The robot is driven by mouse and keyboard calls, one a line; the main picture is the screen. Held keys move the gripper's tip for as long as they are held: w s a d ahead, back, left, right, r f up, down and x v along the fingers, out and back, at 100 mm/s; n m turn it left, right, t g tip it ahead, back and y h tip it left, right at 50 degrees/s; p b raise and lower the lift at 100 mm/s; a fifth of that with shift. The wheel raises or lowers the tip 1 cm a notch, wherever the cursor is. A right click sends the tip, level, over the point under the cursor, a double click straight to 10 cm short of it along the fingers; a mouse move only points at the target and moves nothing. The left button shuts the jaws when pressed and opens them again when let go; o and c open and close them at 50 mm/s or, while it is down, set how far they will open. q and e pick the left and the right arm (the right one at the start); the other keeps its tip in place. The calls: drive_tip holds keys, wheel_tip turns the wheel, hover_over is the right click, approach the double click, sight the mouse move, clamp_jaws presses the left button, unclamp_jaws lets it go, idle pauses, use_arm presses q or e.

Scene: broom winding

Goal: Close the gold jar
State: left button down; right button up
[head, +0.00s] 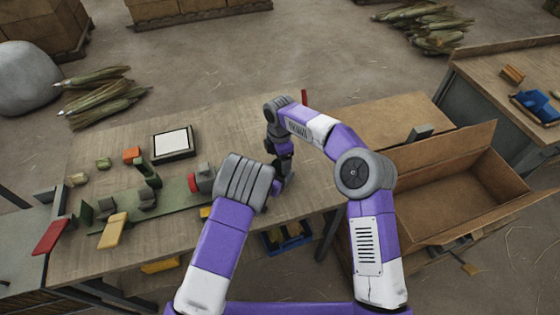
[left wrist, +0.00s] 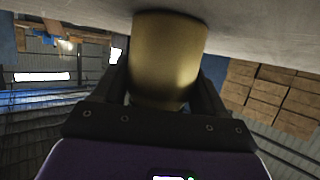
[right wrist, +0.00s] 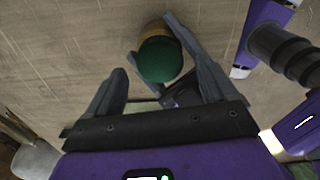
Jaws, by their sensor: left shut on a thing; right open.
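The gold jar (left wrist: 168,62) fills the space between my left gripper's fingers (left wrist: 165,90) in the left wrist view, with the table surface close by. The left gripper is shut on it. In the right wrist view, a round green lid (right wrist: 160,60) covers most of the gold jar (right wrist: 154,27); I cannot tell whether it is seated. My right gripper (right wrist: 148,60) is open, with the lid between its fingers, nearer the right-hand one. In the head view the right gripper (head: 281,183) is low over the table. The jar and left gripper are hidden there behind my left wrist.
The table (head: 235,125) holds a black-framed white pad (head: 173,143), a green strip with blocks (head: 165,200), a yellow piece (head: 113,230) and a red piece (head: 51,236). An open box (head: 450,195) stands to the right. The table's back middle is clear.

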wheel_tip(320, 180, up, 2)
drive_tip(key=shift+r, duration=0.2)
drive_tip(key=shift+c, duration=0.2)
drive_tip(key=shift+c, duration=0.3)
wheel_tip(320, 180, up, 3)
drive_tip(key=n, duration=0.3)
drive_tip(key=shift+r, duration=0.2)
drive_tip(key=shift+f, duration=4.05)
